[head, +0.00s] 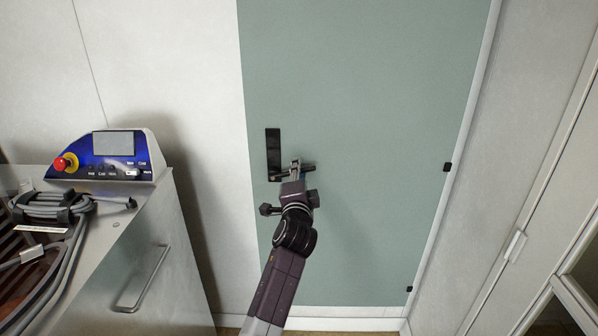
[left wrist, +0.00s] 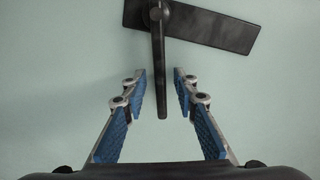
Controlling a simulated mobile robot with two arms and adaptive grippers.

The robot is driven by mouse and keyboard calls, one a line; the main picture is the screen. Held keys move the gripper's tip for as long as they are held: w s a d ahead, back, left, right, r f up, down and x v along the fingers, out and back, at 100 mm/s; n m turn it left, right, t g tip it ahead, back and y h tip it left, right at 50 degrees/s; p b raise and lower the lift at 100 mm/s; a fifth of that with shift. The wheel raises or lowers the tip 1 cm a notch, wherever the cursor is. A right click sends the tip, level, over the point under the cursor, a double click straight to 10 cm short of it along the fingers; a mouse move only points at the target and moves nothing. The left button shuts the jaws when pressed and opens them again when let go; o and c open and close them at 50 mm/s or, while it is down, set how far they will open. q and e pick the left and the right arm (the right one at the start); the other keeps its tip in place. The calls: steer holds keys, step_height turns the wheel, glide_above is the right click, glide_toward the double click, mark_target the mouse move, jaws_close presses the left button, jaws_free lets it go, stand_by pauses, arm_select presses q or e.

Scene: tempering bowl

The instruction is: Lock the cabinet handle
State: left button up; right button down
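The cabinet handle is a black lever (left wrist: 160,100) on a long dark backplate (head: 273,146) near the left edge of a grey-green door (head: 360,110). The backplate also shows in the left wrist view (left wrist: 215,28). The plate is upright in the head view, and the lever points roughly sideways to the right, partly hidden by my gripper. My left gripper (head: 296,164) is at the lever. In the left wrist view its blue-padded fingers (left wrist: 160,73) are open, one on each side of the lever, with visible gaps. My right gripper is not in view.
A control panel with a red emergency button (head: 66,163) tops a grey cabinet (head: 160,255) at left, with coiled cables (head: 50,210) on it. A white wall and cabinet front (head: 520,150) stand at right. The door face around the handle is clear.

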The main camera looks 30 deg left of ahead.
arm_select(q)
steer(key=shift+c, duration=0.4)
jaws_close()
